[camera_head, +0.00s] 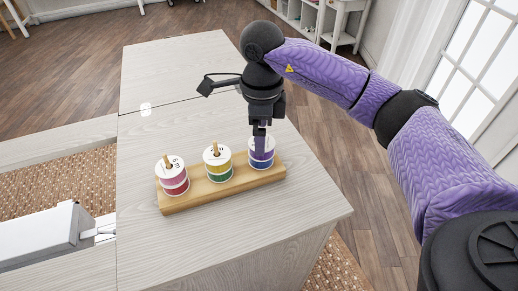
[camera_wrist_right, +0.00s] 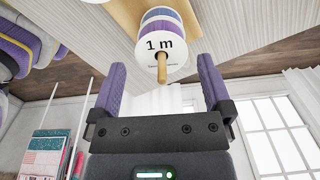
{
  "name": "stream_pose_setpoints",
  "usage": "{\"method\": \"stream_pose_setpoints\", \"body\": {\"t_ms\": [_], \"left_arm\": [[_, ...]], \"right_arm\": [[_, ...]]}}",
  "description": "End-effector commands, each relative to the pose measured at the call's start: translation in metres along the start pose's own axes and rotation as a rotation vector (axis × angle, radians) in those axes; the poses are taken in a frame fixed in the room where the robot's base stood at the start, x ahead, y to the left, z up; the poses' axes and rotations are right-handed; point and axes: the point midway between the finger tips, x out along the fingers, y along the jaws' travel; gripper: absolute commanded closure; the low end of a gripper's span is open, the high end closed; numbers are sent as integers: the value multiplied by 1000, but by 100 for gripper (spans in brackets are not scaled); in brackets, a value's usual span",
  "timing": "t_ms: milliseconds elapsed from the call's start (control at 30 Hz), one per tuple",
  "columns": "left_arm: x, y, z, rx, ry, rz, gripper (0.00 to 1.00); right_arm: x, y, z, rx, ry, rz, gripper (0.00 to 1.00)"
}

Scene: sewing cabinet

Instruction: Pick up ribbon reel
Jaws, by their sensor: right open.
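A wooden stand (camera_head: 222,190) on the cabinet top carries three peg stacks of ribbon reels. The left stack (camera_head: 173,178) is pink over red, the middle stack (camera_head: 217,165) is yellow over green. The right stack (camera_head: 261,158) is purple and blue with white flanges. My right gripper (camera_head: 261,140) points down over this right stack and covers part of its top. In the right wrist view its two purple fingers (camera_wrist_right: 160,66) are apart with nothing between them but the peg tip. The right stack's top reel (camera_wrist_right: 163,47), marked "1 m", lies just beyond the fingertips. My left gripper is out of view.
The light wood cabinet top (camera_head: 165,140) is clear behind and left of the stand. A white machine (camera_head: 45,232) sits in the lower opening at the left. The cabinet's right edge is close to the stand. White shelves (camera_head: 315,18) stand far back.

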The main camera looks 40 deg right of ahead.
Motion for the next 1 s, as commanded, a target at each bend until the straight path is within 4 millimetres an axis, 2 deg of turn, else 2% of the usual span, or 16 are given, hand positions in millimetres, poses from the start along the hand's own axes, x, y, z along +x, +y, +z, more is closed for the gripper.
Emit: {"method": "stream_pose_setpoints", "body": {"t_ms": [33,133,367,700,733,933,1000], "left_arm": [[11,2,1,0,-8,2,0],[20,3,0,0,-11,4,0],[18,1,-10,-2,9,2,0],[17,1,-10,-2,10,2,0],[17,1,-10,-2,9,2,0],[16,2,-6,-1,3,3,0],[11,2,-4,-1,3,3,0]], "right_arm": [[18,-1,-1,1,4,4,0],[36,-1,-1,0,3,4,0],[35,-1,-1,0,-1,0,2],[35,-1,-1,0,-1,0,74],[35,-1,-1,0,-1,0,79],[33,-1,-1,0,-1,0,79],[23,-2,-1,0,-3,-2,79]]}}
